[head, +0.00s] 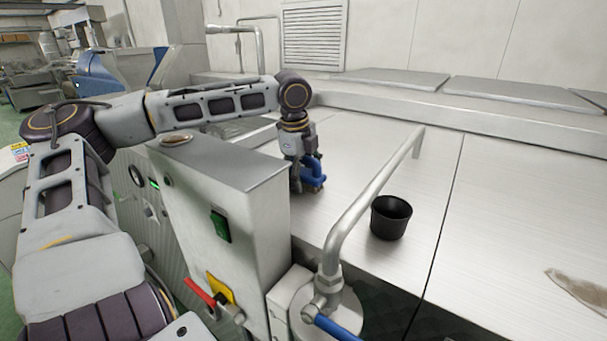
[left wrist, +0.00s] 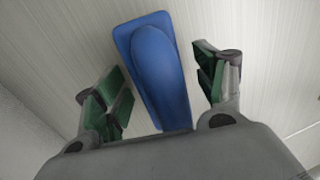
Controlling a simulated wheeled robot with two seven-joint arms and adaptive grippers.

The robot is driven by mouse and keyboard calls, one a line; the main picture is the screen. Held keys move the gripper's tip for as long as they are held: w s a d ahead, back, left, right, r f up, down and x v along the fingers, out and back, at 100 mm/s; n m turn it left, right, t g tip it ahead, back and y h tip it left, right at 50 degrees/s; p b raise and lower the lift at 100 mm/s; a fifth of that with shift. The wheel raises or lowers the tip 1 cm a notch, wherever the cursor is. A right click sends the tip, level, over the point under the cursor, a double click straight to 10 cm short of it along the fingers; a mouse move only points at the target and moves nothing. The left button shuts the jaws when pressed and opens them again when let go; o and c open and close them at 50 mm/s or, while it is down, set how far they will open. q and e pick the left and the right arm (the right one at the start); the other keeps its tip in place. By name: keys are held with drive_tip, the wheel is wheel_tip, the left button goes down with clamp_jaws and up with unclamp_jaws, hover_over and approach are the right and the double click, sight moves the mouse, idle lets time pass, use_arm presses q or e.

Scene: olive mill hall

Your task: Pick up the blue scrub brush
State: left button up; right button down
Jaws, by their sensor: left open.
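The blue scrub brush (head: 314,172) rests on the brushed steel surface (head: 350,150), in the middle of the head view. My left gripper (head: 305,185) points down over it and hides part of it. In the left wrist view the brush (left wrist: 158,70) lies lengthwise between the two green-padded fingers of my left gripper (left wrist: 160,92). The fingers are open, with a gap on each side of the brush. The near end of the brush is hidden behind the gripper body. My right gripper is not in view.
A black cup (head: 390,217) stands right of a bent steel pipe (head: 365,200), which rises near the brush. A steel control cabinet (head: 235,190) with a red-handled valve (head: 200,292) stands left of the brush. A brownish flat item (head: 580,290) lies at the far right.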

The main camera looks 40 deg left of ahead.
use_arm(q)
drive_tip(key=shift+c, duration=0.4)
drive_tip(key=c, duration=1.1)
drive_tip(key=shift+r+b, duration=0.5)
drive_tip(key=shift+r, duration=4.55)
drive_tip(key=o, duration=0.4)
drive_tip(key=shift+c, duration=1.1)
drive_tip(key=shift+n, duration=0.3)
